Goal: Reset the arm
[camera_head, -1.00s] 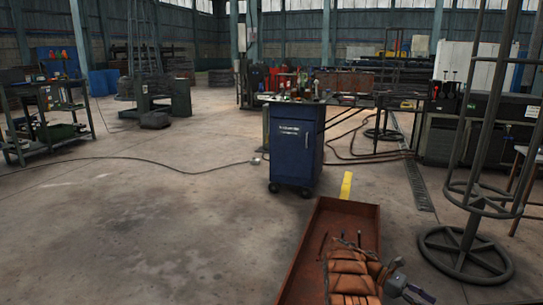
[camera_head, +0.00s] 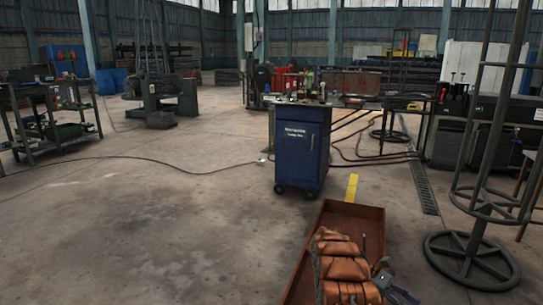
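My arm and gripper cannot be made out in the head view. No capstan drum can be clearly identified. A rust-brown open tray (camera_head: 372,222) reaches in from the bottom edge, right of centre. A bundle of orange straps (camera_head: 343,268) lies in it. A grey and dark piece (camera_head: 385,283) sits at the bundle's right side, with a thin dark part above it. The near end of the tray is cut off by the picture.
A blue wheeled cabinet (camera_head: 299,150) stands beyond the tray, before a cluttered workbench (camera_head: 405,103). A dark metal stand with a round spoked base (camera_head: 470,262) is at right. A tool cart (camera_head: 50,118) is at far left. A cable (camera_head: 150,161) crosses the otherwise open left floor.

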